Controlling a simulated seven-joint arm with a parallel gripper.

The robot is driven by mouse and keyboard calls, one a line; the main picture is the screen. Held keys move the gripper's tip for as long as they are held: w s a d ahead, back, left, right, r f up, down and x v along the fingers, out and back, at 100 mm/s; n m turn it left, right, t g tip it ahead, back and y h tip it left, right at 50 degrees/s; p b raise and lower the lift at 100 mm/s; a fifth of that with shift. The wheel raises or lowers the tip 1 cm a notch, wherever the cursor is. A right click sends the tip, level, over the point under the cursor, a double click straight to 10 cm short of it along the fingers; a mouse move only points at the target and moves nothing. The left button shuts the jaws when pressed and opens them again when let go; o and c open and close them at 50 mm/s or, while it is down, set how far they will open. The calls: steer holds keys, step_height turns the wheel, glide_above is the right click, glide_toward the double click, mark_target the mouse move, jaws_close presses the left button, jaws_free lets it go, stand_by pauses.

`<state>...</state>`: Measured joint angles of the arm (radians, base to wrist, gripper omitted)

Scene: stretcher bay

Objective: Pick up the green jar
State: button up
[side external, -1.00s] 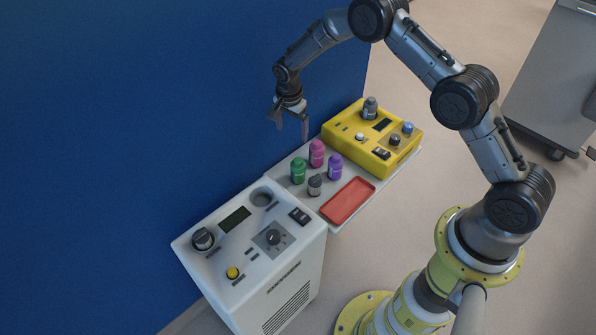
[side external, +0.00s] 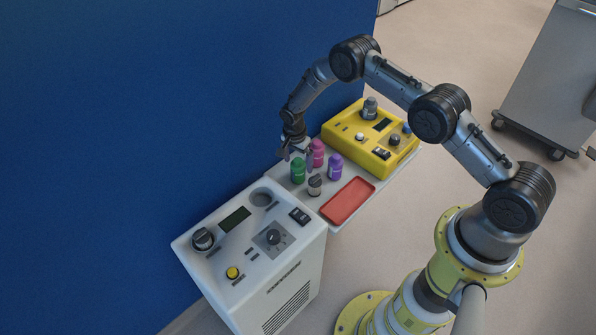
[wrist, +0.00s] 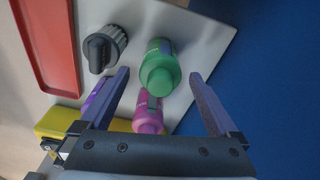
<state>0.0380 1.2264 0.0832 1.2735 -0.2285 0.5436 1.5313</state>
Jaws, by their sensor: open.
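The green jar (side external: 298,171) stands upright on the pale shelf (side external: 318,203), beside the pink jar (side external: 317,153). In the wrist view the green jar (wrist: 160,68) lies ahead of and between the open fingers, not touching either. My gripper (side external: 297,156) is just above the jars in the side view, pointing down. In the wrist view my gripper (wrist: 160,85) is open and empty, with the pink jar (wrist: 148,114) partly showing between the fingers below the green one.
A red tray (side external: 348,201) lies at the right. A yellow device (side external: 352,139) stands behind, a white console (side external: 258,285) in front, and a blue wall (side external: 150,120) at the left.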

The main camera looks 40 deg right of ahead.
steer(key=shift+d+f, duration=0.15)
steer(key=shift+f, duration=1.3)
steer(key=shift+c, duration=0.3)
jaws_close()
steer(key=shift+r, duration=0.2)
